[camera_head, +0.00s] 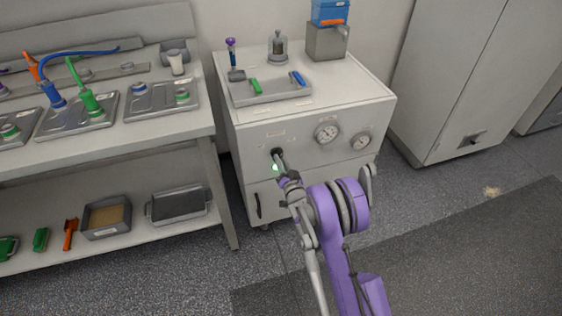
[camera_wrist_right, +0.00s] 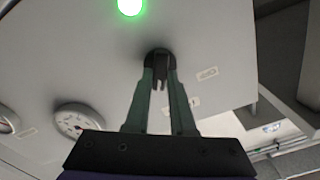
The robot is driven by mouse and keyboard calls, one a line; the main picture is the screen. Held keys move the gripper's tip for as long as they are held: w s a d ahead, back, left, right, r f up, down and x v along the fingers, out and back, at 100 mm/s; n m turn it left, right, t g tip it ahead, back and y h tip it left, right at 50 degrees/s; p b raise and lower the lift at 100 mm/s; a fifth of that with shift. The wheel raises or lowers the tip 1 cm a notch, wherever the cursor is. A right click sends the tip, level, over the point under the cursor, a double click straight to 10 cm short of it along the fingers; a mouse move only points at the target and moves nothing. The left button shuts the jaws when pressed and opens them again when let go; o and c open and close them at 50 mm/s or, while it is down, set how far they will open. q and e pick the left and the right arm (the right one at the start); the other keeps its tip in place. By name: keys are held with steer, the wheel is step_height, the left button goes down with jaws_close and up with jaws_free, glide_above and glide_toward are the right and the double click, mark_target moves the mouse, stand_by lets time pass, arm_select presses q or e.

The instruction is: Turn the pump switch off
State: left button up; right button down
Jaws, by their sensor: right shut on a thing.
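The pump switch is a dark round knob on the front panel of the white cabinet (camera_head: 300,152). In the right wrist view the switch (camera_wrist_right: 158,55) sits between the two fingertips of my right gripper (camera_wrist_right: 160,74). The right gripper (camera_head: 280,160) reaches the panel from the front in the head view and is shut on the switch, covering part of it. A green light (camera_head: 275,168) glows below the switch in the head view; it also shows bright in the wrist view (camera_wrist_right: 130,6). My left gripper is not in view.
Two round gauges (camera_head: 327,132) (camera_head: 361,139) are to the right of the switch. A tray (camera_head: 270,97) with green and blue tools lies on the cabinet top. A workbench (camera_head: 160,131) stands at left and a tall cabinet (camera_head: 440,75) at right.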

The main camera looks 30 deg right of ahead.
steer(key=shift+n, duration=0.3)
steer(key=shift+a+n+b, duration=0.15)
steer(key=shift+n+b, duration=2.6)
steer(key=shift+n, duration=2.95)
steer(key=c, duration=0.8)
jaws_free()
steer(key=shift+o, duration=0.2)
